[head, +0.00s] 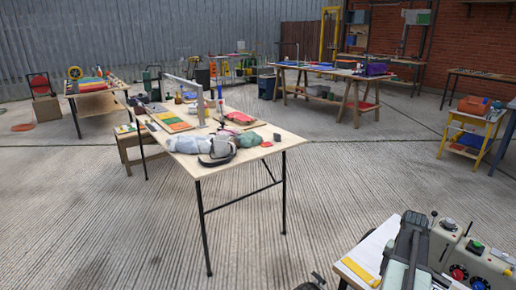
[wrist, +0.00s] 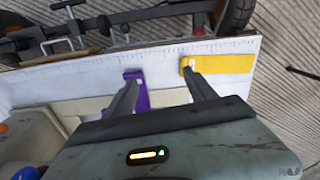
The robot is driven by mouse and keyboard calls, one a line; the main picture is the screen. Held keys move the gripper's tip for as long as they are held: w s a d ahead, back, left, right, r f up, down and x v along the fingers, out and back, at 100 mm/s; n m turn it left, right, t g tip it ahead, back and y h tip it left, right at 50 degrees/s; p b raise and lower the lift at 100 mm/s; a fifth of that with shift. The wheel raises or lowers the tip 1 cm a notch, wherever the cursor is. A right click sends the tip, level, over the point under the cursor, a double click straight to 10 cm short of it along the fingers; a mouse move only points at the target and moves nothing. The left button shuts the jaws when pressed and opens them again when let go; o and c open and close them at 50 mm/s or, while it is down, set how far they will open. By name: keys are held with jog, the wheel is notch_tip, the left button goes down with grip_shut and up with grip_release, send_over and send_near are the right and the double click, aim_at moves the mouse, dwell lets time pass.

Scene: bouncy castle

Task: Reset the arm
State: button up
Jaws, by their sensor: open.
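My gripper (wrist: 162,72) shows in the wrist view with its two dark fingers apart and nothing between them. It points at a white surface (wrist: 70,84). One fingertip overlaps a purple strip (wrist: 141,97) in the picture and the other overlaps a yellow strip (wrist: 228,64). I cannot tell whether the fingertips touch these strips. In the head view, a dark arm part rises at the lower right, beside the white surface (head: 372,245) and the yellow strip (head: 357,272). The fingers cannot be made out in the head view.
A grey control box (head: 470,258) with red and green knobs stands at the lower right, close to the arm. A cluttered wooden table (head: 272,150) stands in the middle. More tables line the back and right. The ribbed concrete floor (head: 100,215) at the left front is clear.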

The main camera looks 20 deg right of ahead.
jog(key=w+a+n, duration=0.3)
jog(key=w+a, duration=0.5)
jog(key=a, duration=0.5)
jog(key=w+a+n, duration=0.3)
jog(key=w+a, duration=0.6)
jog(key=a, duration=0.3)
jog(key=s+a+n, duration=0.3)
jog(key=a+n, duration=0.4)
jog(key=a, duration=1.8)
notch_tip(320, 180, up, 32)
jog(key=w+p, duration=0.1)
jog(key=p, duration=3)
jog(key=shift+w+d+f+p, duration=0.2)
jog(key=shift+w+d+p, duration=0.05)
jog(key=shift+d+p, duration=0.05)
jog(key=shift+f, duration=0.15)
